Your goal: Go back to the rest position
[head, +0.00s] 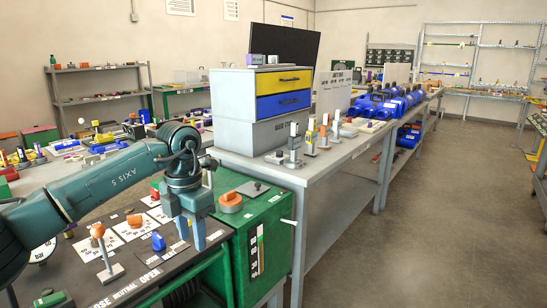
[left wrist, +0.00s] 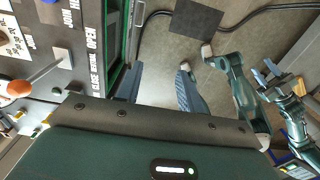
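My left gripper (head: 191,236) hangs over the right part of the dark control panel (head: 140,276), fingers pointing down. In the left wrist view its two blue fingers (left wrist: 158,88) stand apart with floor showing between them, so it is open and empty. The panel carries a lever with an orange knob (head: 97,231), left of the gripper; the knob also shows in the left wrist view (left wrist: 19,88). The gripper is apart from the lever. My right gripper (left wrist: 265,75) shows small at the right of the left wrist view, fingers apart and apparently empty.
The green cart side (head: 262,240) lies just right of my left gripper. An orange knob (head: 230,198) and a blue knob (head: 158,241) stand nearby. A grey workbench (head: 325,168) with drawers (head: 283,92) stands behind. The floor (head: 430,240) at right is clear.

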